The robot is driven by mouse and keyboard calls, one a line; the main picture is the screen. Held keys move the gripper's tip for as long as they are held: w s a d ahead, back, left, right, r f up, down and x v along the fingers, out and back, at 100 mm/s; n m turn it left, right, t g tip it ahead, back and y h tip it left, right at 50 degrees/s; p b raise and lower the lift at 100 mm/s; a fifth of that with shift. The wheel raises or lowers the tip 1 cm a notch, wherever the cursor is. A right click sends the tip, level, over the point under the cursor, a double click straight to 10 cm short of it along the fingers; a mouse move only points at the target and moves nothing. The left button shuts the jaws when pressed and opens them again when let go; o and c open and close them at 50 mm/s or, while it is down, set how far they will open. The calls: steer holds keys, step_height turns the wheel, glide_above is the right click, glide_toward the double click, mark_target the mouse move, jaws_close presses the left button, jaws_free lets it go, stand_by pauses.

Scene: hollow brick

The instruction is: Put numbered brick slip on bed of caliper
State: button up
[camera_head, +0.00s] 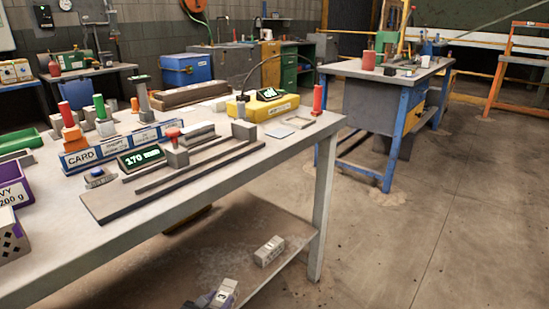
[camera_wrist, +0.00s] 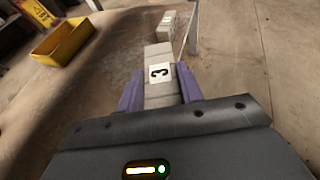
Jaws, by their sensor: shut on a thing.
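The brick slip (camera_wrist: 159,75), pale grey with a white label reading 3, is between the purple fingers of my gripper (camera_wrist: 160,92), which is shut on it. The caliper (camera_head: 98,207) lies along the table's front edge, with a long flat bed, upright grey jaw blocks and a display (camera_head: 140,158) reading 170 mm. The bed's front strip looks bare.
Another pale block (camera_head: 269,250) lies on the table's lower shelf; it also shows in the wrist view (camera_wrist: 166,26). A yellow bin (camera_wrist: 62,50) is at the left there. A card rack (camera_head: 90,156), purple bin (camera_head: 12,192) and yellow device (camera_head: 263,106) crowd the tabletop.

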steer(key=shift+s, duration=0.3)
steer(key=w+d+r+m+g+h+p, duration=0.1)
steer(key=d+m+g+h+p, duration=0.2)
steer(key=d, duration=1.2)
steer(key=w+d+r+m+g+h+p, duration=0.15)
steer(key=d+m+h+p, duration=0.3)
steer(key=d, duration=1.05)
step_height(320, 180, up, 30)
steer(key=p, duration=3.8)
steer(key=shift+s+a+r+n+y+p, duration=0.2)
steer(key=shift+s+n+y+p, duration=0.1)
steer(key=shift+n+y, duration=0.15)
steer(key=shift+d, duration=0.15)
